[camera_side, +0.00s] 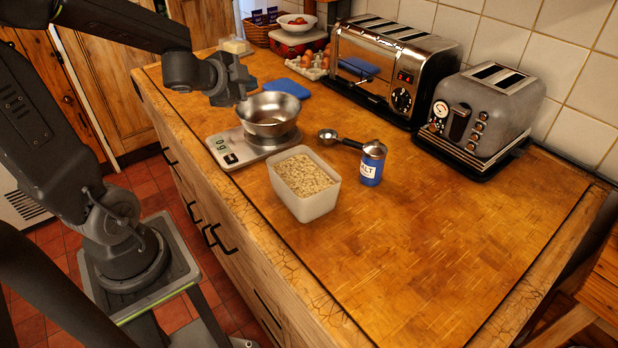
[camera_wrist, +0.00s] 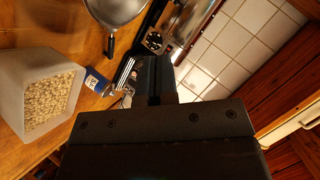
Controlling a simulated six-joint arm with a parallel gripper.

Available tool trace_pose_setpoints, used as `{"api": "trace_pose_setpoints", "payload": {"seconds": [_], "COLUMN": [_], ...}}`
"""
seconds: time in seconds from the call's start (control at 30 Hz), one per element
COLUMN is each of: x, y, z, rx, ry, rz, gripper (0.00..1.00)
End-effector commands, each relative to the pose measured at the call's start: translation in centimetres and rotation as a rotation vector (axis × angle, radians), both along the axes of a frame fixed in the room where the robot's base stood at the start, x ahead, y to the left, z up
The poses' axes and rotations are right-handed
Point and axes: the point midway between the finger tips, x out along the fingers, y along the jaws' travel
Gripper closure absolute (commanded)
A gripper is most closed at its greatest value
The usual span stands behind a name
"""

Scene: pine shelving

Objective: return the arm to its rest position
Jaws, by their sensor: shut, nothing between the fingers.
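My gripper (camera_side: 243,84) hangs over the far left part of the wooden counter, just above and behind the left side of a metal bowl. In the wrist view its dark fingers (camera_wrist: 154,80) are together with nothing between them. The metal bowl (camera_side: 268,112) sits on a kitchen scale (camera_side: 228,150) whose display reads 0 g. The bowl also shows at the top of the wrist view (camera_wrist: 115,10). My arm reaches in from the left side of the side view.
A long toaster (camera_side: 395,65), a smaller toaster (camera_side: 485,115), eggs (camera_side: 312,62) and a blue item (camera_side: 288,88) are behind. The right front counter is clear.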

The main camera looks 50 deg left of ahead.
Motion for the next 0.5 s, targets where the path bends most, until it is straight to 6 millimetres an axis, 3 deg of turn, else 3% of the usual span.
{"api": "trace_pose_setpoints", "payload": {"seconds": [0.1, 0.2, 0.5], "x": [-1.2, -3.2, -11.0], "y": [-2.7, -5.5, -15.9], "z": [2.4, 3.0, 2.8], "rx": [-0.091, -0.221, -0.646], "ry": [-0.034, -0.009, 0.273], "rz": [0.183, 0.310, 0.432], "gripper": [1.00, 1.00, 1.00]}}
